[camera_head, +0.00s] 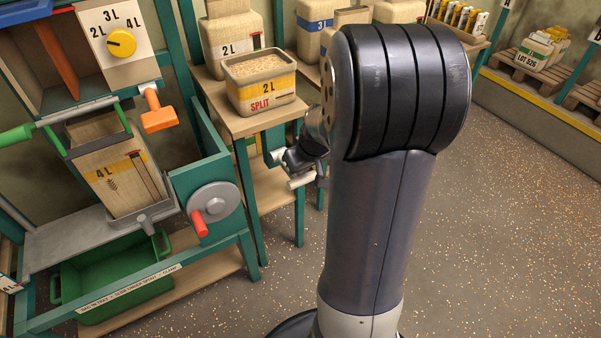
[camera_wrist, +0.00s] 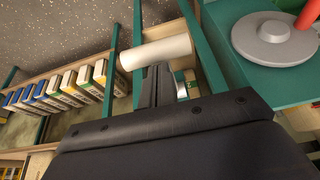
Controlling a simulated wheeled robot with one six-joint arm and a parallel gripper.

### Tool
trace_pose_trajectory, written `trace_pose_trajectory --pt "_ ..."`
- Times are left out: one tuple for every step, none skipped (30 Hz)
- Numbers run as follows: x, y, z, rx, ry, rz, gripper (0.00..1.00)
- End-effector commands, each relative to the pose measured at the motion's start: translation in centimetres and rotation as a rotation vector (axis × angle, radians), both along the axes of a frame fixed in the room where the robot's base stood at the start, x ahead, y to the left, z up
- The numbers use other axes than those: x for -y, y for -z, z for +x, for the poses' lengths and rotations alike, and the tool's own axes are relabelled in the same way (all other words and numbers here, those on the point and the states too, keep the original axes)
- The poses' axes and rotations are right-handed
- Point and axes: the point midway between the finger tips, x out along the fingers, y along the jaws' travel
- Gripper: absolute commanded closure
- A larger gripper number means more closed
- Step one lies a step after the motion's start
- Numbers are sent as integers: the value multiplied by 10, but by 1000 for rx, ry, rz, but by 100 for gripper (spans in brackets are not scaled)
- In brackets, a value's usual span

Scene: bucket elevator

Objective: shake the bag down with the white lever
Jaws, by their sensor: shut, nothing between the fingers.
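The bag (camera_head: 118,178), tan with a yellow band and "4L", stands upright in the bagging machine at the left, its open top under the green-handled clamp bar. The white lever (camera_wrist: 155,52) shows as a white cylinder in the wrist view, and its grip also shows at the machine's right side in the head view (camera_head: 301,182). My gripper (camera_wrist: 156,84) is shut and empty; its dark fingers point at the lever, their tips close by it. I cannot tell whether they touch it. In the head view the gripper is small and partly hidden behind my arm.
An orange handle (camera_head: 159,112) and a red-knobbed wheel (camera_head: 213,208) are on the machine. A green tray (camera_head: 120,280) sits below the bag. The speckled floor at the right is clear.

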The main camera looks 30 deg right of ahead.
Motion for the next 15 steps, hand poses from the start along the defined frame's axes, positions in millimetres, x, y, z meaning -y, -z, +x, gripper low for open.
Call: trace_pose_trajectory --pt "1 12 -2 21 2 1 100" --pt "1 14 -3 33 3 1 100" --pt "1 17 -4 49 2 2 100" --pt "0 19 -5 61 2 2 100" --pt "0 20 -5 74 2 2 100" --pt "0 23 -6 90 1 3 100" --pt "0 24 -6 103 2 3 100" --pt "1 27 -7 114 1 3 100" --pt "1 29 -8 131 3 5 100" --pt "1 31 -8 142 1 4 100" --pt "1 33 -9 154 2 5 100" --pt "1 35 -9 171 2 6 100" --pt "1 37 -10 182 1 6 100" --pt "0 38 -10 195 2 7 100" --pt "1 40 -11 210 1 7 100"
